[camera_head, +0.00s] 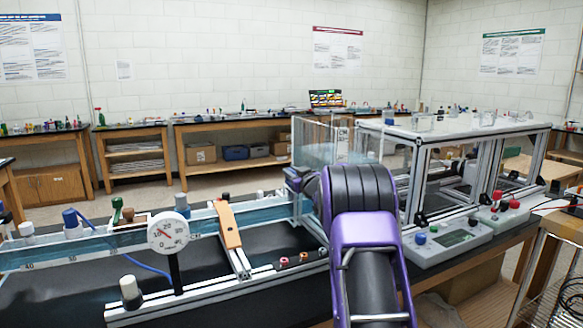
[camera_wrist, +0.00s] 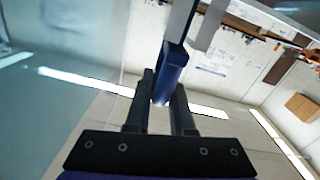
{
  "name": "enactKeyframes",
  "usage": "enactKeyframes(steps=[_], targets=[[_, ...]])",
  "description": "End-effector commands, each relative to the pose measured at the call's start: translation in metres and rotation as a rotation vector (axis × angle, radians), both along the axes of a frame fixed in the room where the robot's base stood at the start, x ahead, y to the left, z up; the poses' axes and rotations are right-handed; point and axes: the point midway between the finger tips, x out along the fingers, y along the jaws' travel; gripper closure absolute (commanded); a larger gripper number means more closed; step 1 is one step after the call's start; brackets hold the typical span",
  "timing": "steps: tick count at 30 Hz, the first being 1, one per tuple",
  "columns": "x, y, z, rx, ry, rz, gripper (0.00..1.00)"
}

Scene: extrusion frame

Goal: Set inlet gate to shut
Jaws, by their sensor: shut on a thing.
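In the wrist view, my gripper (camera_wrist: 164,85) is shut on a dark blue handle (camera_wrist: 172,65). The handle joins a pale grey flat piece (camera_wrist: 182,20) that runs to the top of the picture; this looks like the inlet gate, but its full shape is out of view. In the head view, my purple and black arm reaches to the end of the long water channel (camera_head: 110,244), beside a clear tank (camera_head: 312,145). My arm hides most of the gate area there, so I cannot tell how high the gate stands.
A round white dial gauge (camera_head: 168,232) stands in front of the channel. An orange-brown block (camera_head: 228,225) lies across the rails. On the right are an aluminium frame (camera_head: 412,185) and a control box (camera_head: 447,240) with coloured knobs. Shelved benches (camera_head: 230,150) line the back wall.

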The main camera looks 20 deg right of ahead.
Motion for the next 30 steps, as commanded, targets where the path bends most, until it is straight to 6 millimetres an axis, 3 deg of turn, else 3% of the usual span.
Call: enactKeyframes(steps=[1,9,10,14,24,30], targets=[[-0.001,-0.002,-0.011,-0.001,0.007,-0.005,1.0],[-0.001,-0.003,-0.012,-0.001,0.012,-0.005,1.0],[-0.001,-0.003,-0.013,-0.001,0.012,-0.005,0.75],[-0.001,-0.002,-0.011,-0.001,0.009,-0.004,0.52],[-0.002,-0.001,-0.008,-0.001,0.004,-0.003,0.5],[-0.02,-0.002,-0.008,0.0,0.004,-0.004,0.5]])
